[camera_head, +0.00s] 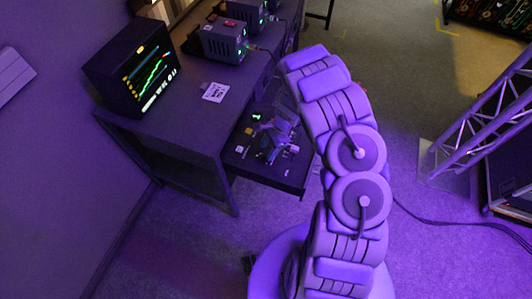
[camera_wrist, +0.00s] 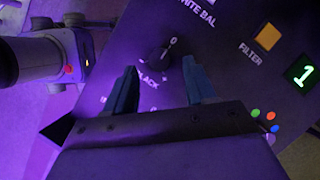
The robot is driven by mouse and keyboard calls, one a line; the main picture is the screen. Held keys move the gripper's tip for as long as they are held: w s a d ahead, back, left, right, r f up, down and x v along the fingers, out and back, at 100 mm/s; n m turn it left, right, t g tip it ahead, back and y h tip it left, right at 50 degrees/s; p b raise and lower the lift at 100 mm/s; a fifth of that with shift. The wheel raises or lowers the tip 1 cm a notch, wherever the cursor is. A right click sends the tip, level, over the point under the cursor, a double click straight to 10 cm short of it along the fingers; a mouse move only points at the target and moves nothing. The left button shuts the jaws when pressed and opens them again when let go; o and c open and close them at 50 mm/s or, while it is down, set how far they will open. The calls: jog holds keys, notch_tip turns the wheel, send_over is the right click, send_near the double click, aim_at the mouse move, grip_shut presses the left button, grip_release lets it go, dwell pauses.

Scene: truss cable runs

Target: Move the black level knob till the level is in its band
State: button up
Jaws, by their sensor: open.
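The black level knob (camera_wrist: 155,58) is a dark round knob on the dark control panel (camera_wrist: 225,50), beside a "BLACK" label and a "0" mark in the wrist view. My gripper (camera_wrist: 160,63) is open, with one blue-grey finger on each side of the knob. Gaps show between fingers and knob in the picture; whether either touches it, I cannot tell. In the head view the monitor (camera_head: 134,68) shows a rising green trace, orange marks and small white text, too small to read. I cannot tell whether the level is in its band.
In the head view, grey boxes (camera_head: 225,41) stand on the desk (camera_head: 185,125); a truss (camera_head: 485,115) stands at right.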

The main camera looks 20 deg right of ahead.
aim_at(264, 156)
jog(key=shift+x, duration=0.85)
jog(key=shift+a+f, duration=0.2)
jog(key=shift+a, duration=0.35)
jog(key=shift+c, duration=0.4)
jog(key=shift+d, duration=0.35)
jog(key=c, duration=0.5)
jog(key=shift+a, duration=0.15)
grip_shut()
jog(key=shift+a+r+n+p, duration=0.1)
jog(key=shift+r+n+p, duration=0.05)
jog(key=shift+n+p, duration=0.45)
jog(key=shift+f+n+g+h+p, duration=0.15)
jog(key=shift+n+g+p, duration=0.2)
jog(key=shift+n, duration=0.45)
jog(key=shift+f+n+g+h+p, duration=0.1)
jog(key=shift+n+g+h+p, duration=0.1)
jog(key=shift+n+g, duration=0.45)
